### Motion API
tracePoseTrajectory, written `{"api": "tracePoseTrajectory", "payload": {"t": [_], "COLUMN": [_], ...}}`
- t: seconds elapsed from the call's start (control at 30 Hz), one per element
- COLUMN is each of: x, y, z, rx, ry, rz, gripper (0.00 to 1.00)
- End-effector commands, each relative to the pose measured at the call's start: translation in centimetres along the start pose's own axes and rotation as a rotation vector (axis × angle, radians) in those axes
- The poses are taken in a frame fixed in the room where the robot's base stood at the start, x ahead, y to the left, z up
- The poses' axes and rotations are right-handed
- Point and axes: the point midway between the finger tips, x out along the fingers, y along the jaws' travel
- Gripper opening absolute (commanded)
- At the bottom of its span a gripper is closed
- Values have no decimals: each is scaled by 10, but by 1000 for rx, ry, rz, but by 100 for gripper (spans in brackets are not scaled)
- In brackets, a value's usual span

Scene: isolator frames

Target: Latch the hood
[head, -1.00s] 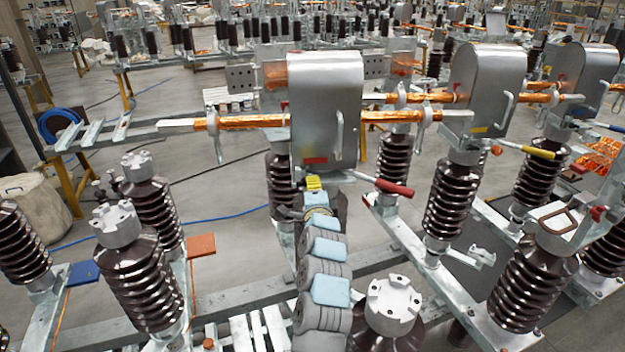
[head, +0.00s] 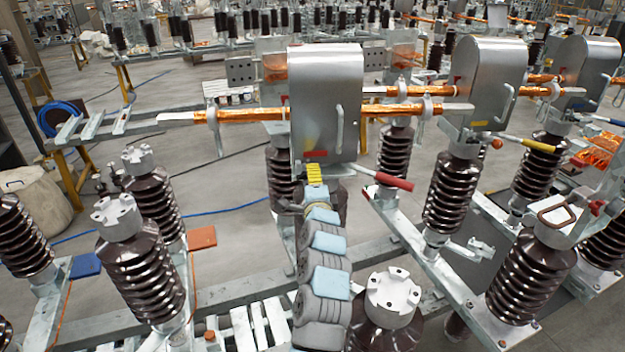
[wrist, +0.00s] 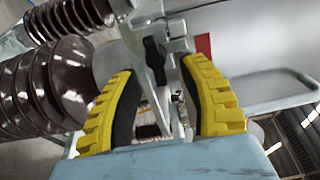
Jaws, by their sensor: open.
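The hood (head: 325,90) is a grey metal cover with a rounded top, a side handle (head: 340,128) and a red label (head: 315,153) low on its face. It stands over the copper-wrapped bar at the centre of the head view. My gripper (head: 314,172) has yellow-padded fingers and is just below the hood's lower edge. In the wrist view my gripper (wrist: 160,72) is open, with a metal bracket and dark latch-like part (wrist: 155,60) between and beyond the fingers. I cannot tell whether the fingers touch it. The hood's underside is hidden in the head view.
A red-handled lever (head: 388,180) sticks out right of my gripper. Brown ribbed insulators (head: 140,270) stand on both sides. Two similar hoods (head: 485,85) are at right. Another insulator's grey cap (head: 393,292) is close beside my arm.

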Motion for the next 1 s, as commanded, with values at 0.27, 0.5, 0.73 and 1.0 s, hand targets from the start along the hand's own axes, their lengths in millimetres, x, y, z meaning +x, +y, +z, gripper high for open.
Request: {"api": "tracePoseTrajectory", "payload": {"t": [0.27, 0.5, 0.73, 1.0], "x": [-7, -28, -50, -78], "y": [-2, 0, -1, -1], "z": [0, 1, 0, 0], "rx": [1, 3, 2, 1], "ry": [1, 0, 0, 0], "rz": [-5, -2, -3, -3], "gripper": [43, 43, 43, 43]}}
